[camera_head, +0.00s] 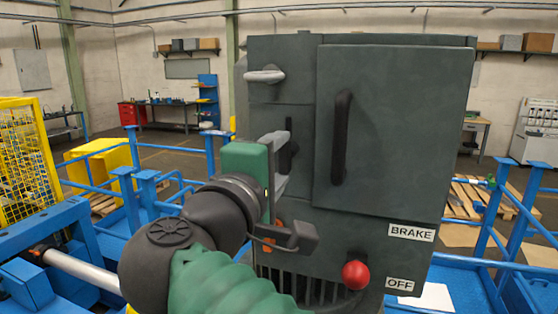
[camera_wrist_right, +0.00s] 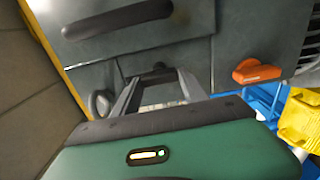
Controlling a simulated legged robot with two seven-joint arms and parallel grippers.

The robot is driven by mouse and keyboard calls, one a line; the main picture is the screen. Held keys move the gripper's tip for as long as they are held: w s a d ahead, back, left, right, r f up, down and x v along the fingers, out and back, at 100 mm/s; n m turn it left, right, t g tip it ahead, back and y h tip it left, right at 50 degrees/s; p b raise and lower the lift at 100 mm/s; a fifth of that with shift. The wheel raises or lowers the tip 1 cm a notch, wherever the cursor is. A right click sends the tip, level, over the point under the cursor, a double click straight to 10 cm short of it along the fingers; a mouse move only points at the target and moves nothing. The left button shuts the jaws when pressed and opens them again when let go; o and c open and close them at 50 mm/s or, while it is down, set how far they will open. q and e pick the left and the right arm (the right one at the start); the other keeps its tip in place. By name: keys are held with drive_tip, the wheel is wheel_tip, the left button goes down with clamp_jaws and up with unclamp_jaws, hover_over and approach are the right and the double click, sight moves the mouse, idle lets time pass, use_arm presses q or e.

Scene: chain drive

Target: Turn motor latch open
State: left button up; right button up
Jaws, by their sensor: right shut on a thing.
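The motor cabinet (camera_head: 350,215) is a dark grey box in front of me. A black latch handle (camera_head: 288,150) stands upright on its left part, partly hidden by my right gripper (camera_head: 283,160). In the right wrist view the fingers of my right gripper (camera_wrist_right: 158,92) reach the cabinet face and are shut on the dark latch handle (camera_wrist_right: 158,70). A grey latch (camera_head: 265,76) sits higher on the left edge and also shows in the right wrist view (camera_wrist_right: 101,103). I cannot tell which one is the motor latch. My left gripper is not in view.
The cabinet door has a black vertical handle (camera_head: 341,138), right of my gripper. An orange switch (camera_wrist_right: 257,71) sits below the held latch. A red knob (camera_head: 356,274) is near the BRAKE label (camera_head: 411,232). Blue rails (camera_head: 210,160) surround the platform.

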drive_tip(key=shift+a+f, duration=0.1)
drive_tip(key=shift+f, duration=0.15)
drive_tip(key=o, duration=1.1)
drive_tip(key=shift+o, duration=1.3)
drive_tip(key=shift+w+a+r, duration=0.1)
drive_tip(key=shift+a, duration=0.05)
drive_tip(key=b+v, duration=0.4)
drive_tip(key=v, duration=1.2)
drive_tip(key=shift+s+a, duration=0.2)
drive_tip(key=shift+s, duration=0.15)
